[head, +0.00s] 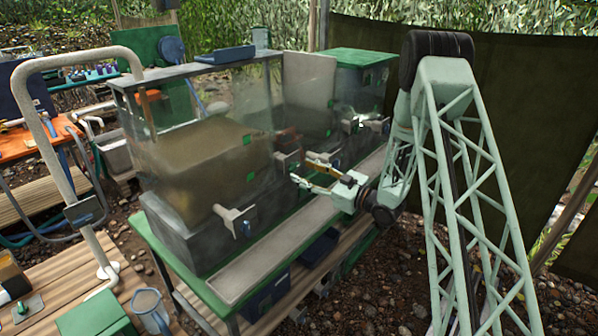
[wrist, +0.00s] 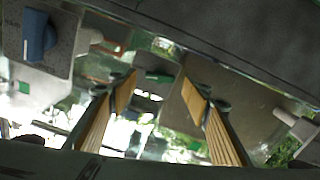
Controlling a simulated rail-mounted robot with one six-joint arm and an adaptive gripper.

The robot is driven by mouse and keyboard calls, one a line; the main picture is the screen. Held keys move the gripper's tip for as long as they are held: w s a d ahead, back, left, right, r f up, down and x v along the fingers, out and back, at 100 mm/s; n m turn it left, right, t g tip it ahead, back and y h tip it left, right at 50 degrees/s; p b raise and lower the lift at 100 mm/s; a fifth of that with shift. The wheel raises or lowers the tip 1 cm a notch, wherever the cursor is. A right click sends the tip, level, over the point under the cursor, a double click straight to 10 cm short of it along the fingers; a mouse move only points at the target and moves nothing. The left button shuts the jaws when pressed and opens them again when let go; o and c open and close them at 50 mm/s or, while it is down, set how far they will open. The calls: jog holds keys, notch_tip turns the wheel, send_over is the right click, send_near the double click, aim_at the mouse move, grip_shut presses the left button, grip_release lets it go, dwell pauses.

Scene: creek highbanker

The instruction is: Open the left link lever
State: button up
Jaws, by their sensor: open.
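Lever fittings stick out along the front of a clear-walled tank. One pale fitting with a blue knob (head: 243,226) is low at the left; a second pale fitting (head: 287,158) is beside my gripper, and a third (head: 362,123) is further right. I cannot tell for sure which is the left link lever. My gripper (head: 303,172) is open and empty in front of the tank, close to the middle fitting. In the wrist view, my gripper (wrist: 160,94) has its fingers spread. A blue lever (wrist: 39,36) on a grey plate shows at the upper left, outside the fingers.
A long pale tray (head: 262,258) runs along the green bench below the fittings. A bent pale pipe (head: 45,120) stands at the left. A dark tarp (head: 530,110) hangs at the right.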

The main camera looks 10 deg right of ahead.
aim_at(293, 167)
jog(key=shift+x, duration=1.45)
jog(key=shift+c, duration=0.5)
jog(key=c, duration=0.7)
